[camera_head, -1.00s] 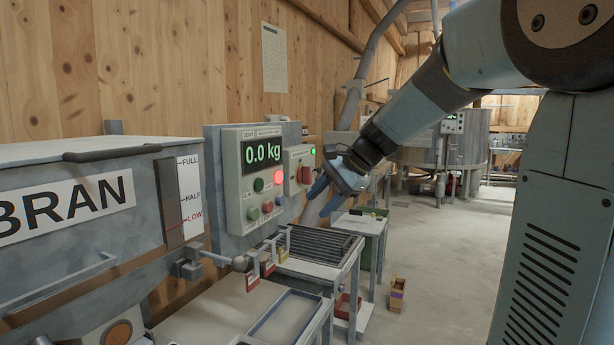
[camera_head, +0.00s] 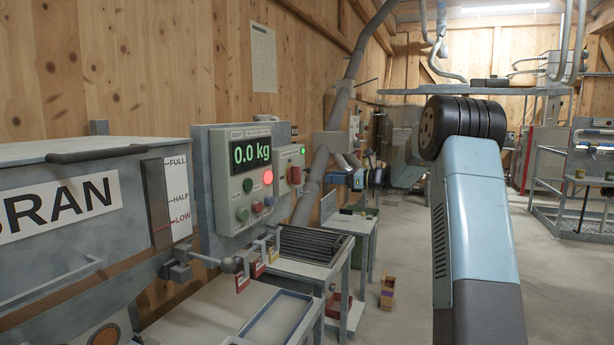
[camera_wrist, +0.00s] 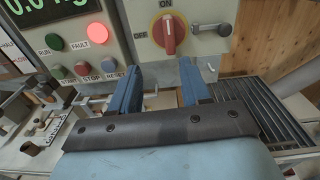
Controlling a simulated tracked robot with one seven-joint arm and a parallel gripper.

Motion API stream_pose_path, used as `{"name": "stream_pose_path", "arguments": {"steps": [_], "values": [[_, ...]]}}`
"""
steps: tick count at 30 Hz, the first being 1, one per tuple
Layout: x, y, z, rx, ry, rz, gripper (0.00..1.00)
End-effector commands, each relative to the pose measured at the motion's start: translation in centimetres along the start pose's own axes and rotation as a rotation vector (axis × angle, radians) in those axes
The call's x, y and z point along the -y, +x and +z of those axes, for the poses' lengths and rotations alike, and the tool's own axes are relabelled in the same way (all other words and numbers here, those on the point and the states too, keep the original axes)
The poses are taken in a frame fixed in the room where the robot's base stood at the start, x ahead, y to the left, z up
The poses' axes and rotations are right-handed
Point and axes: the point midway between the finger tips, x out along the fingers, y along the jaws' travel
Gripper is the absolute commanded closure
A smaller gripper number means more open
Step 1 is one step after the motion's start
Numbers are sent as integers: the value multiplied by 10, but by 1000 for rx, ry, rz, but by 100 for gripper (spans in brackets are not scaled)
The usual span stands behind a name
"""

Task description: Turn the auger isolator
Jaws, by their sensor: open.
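The auger isolator appears to be the red rotary handle (camera_wrist: 169,36) on a grey box, with ON above it and OFF to its left in the wrist view. Its handle stands upright, towards ON. In the head view the red handle (camera_head: 294,175) is on the box right of the control panel, under a lit green lamp. My gripper (camera_wrist: 158,67) is open and empty. Its two blue fingers point towards the box, apart from the handle and below it in the wrist view. In the head view my gripper (camera_head: 340,178) is just right of the box.
The control panel (camera_head: 228,200) reads 0.0 kg with a lit red FAULT lamp. The bran hopper (camera_head: 130,225) stands at left. Small tags (camera_head: 257,268) hang below the panel, near a slatted rack (camera_head: 308,243). A small box (camera_head: 387,293) stands on the floor.

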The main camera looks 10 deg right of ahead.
Motion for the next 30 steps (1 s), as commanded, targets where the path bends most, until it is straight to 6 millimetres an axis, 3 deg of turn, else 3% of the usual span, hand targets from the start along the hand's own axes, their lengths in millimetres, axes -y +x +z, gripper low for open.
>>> {"name": "stream_pose_path", "arguments": {"steps": [3,8,30], "values": [[12,-3,-4,30,32,-15,53],[15,5,-4,39,41,-18,53],[17,120,-1,36,40,-18,53]]}}
